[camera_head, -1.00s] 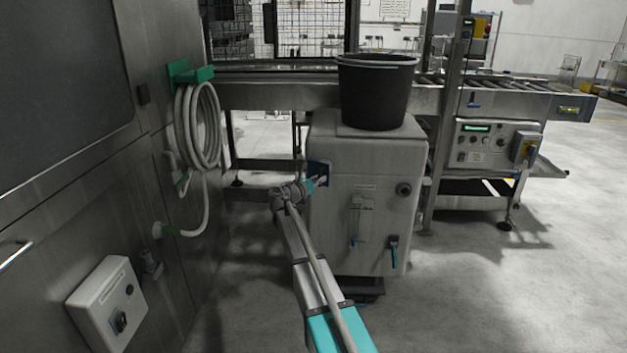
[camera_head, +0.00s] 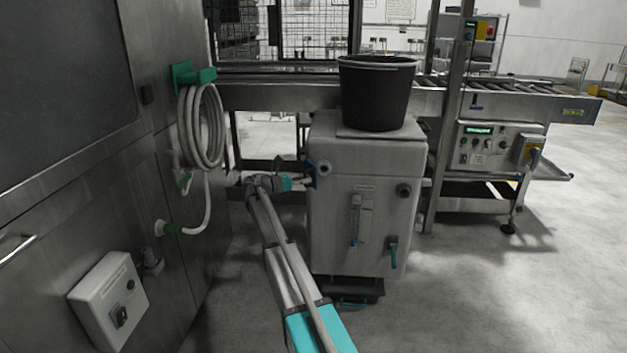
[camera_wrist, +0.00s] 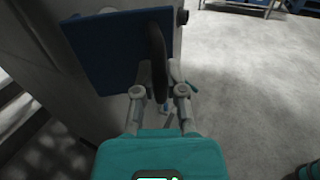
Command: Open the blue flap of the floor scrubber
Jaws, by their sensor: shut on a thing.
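The floor scrubber (camera_head: 366,220) is a grey boxy machine in the middle of the head view. Its blue flap (camera_head: 311,173) shows nearly edge-on at the upper left of the front, swung out from the body. A round port (camera_head: 325,168) is bare beside it. My gripper (camera_head: 302,183) is at the flap, left of the scrubber. In the wrist view the blue flap (camera_wrist: 112,50) is a broad panel, with a dark curved handle (camera_wrist: 158,62) reaching between my fingers (camera_wrist: 162,90). My gripper is shut on this flap; the exact contact is partly hidden.
A black bucket (camera_head: 377,95) stands on the scrubber. A steel washer wall (camera_head: 70,200) with a coiled hose (camera_head: 202,128) is close on the left. A roller conveyor (camera_head: 490,92) runs behind. Grey floor at the right is free.

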